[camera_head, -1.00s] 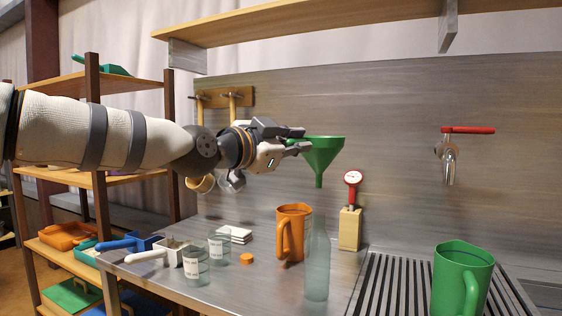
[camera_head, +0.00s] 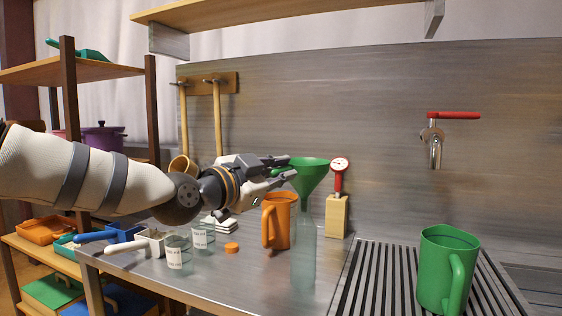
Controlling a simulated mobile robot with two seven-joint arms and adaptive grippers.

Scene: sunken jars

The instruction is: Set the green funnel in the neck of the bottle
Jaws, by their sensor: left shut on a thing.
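The green funnel (camera_head: 311,175) is upright, with its wide mouth up and its spout pointing down. My left gripper (camera_head: 284,167) is shut on the left side of the funnel near its rim. The clear, pale bottle (camera_head: 303,256) stands upright on the metal counter, directly below the funnel in the camera_head view. The funnel's spout overlaps the bottle's neck in the picture; I cannot tell whether its tip is inside the neck or just in front of or behind it. My right gripper is out of view.
An orange mug (camera_head: 279,222) stands close behind the bottle, left of it. A red gauge on a wooden block (camera_head: 337,216) is right behind. A green jug (camera_head: 446,268) stands on the slatted drain at right.

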